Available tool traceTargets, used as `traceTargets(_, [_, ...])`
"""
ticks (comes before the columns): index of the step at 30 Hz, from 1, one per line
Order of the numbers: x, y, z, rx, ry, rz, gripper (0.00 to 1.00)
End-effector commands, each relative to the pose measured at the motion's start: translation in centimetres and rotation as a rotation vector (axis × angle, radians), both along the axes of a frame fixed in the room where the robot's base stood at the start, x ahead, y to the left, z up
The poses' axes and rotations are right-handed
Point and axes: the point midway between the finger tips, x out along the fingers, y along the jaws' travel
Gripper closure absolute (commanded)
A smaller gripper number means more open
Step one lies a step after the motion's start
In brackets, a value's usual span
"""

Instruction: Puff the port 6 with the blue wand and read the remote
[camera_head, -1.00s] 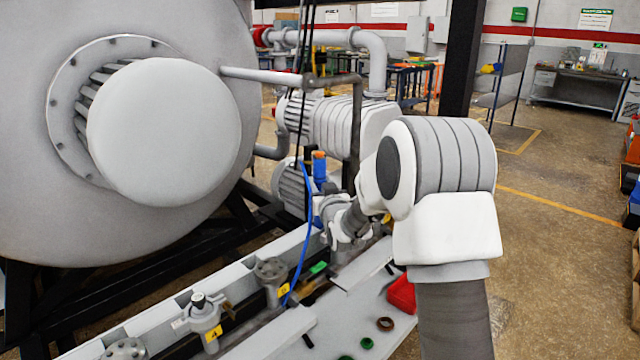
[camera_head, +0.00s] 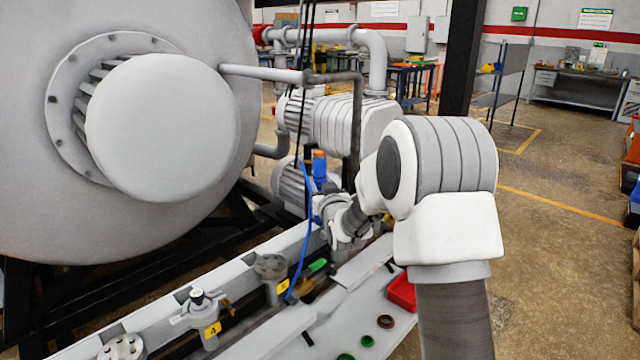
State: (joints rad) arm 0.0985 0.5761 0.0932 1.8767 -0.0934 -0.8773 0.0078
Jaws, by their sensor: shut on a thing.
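The blue wand (camera_head: 319,172) stands roughly upright with an orange top, just above my gripper (camera_head: 343,235); a blue hose (camera_head: 304,220) hangs beside it. My gripper is low over the pipe row, and my arm hides most of its fingers. I take it as shut on the wand, though the contact is not clear. Yellow tags mark port 4 (camera_head: 207,322) and port 5 (camera_head: 273,280). No tag 6 is readable; the part of the row by my gripper is covered. I cannot make out a remote.
A pump (camera_head: 325,122) stands behind the wand. On the pale ledge lie a red bin (camera_head: 402,292), a brown ring (camera_head: 386,322) and green rings (camera_head: 367,341). Open floor lies to the right.

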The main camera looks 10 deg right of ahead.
Motion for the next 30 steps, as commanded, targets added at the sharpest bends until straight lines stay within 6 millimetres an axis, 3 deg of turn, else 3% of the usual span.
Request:
traceTargets(23, [0.02,0.00,-0.25,0.000,-0.003,0.000,1.00])
traceTargets(24, [0.02,0.00,-0.21,0.000,-0.002,0.000,0.54])
traceTargets(29, [0.01,0.00,-0.24,0.000,-0.002,0.000,0.25])
traceTargets(30, [0.01,0.00,-0.25,0.000,-0.001,0.000,0.24])
